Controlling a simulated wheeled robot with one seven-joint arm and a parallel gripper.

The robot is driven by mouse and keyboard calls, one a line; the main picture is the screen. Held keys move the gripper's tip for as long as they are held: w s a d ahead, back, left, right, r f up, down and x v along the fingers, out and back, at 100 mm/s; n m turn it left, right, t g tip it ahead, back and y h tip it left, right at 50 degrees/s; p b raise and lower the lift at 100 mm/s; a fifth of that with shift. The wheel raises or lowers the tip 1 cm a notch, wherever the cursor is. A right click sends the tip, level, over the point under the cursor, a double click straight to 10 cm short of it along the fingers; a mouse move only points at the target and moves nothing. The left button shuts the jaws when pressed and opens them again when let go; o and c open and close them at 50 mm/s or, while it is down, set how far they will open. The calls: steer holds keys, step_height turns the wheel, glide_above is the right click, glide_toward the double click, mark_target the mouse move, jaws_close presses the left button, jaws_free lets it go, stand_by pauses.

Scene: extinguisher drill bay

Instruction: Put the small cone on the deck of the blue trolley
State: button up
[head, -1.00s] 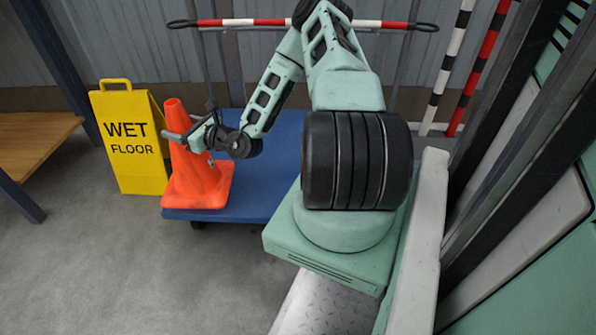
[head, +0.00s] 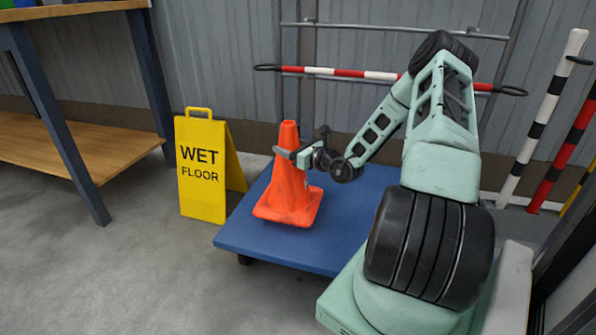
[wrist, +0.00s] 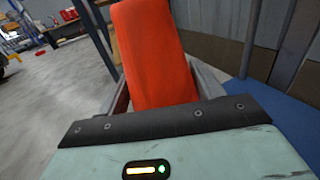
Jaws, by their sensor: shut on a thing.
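The small orange cone (head: 288,185) is upright in the head view, over the left part of the blue trolley's deck (head: 340,240). Its base shows against the deck; I cannot tell whether it touches. My gripper (head: 283,153) is shut on the upper part of the cone, reaching in from the right. In the wrist view, the cone (wrist: 150,50) fills the space between the fingers, and its base is hidden. A strip of the blue deck (wrist: 285,120) shows at the right there.
A yellow wet floor sign (head: 203,190) stands left of the trolley. A workbench (head: 85,150) is farther left. A red and white bar (head: 340,72) runs behind the trolley, and striped poles (head: 540,120) stand at the right. The front left floor is clear.

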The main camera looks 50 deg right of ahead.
mark_target(289, 167)
step_height(289, 167, down, 4)
steer(key=shift+f+b, duration=0.1)
steer(key=shift+b, duration=1)
steer(key=o, duration=1.7)
steer(key=shift+f, duration=0.15)
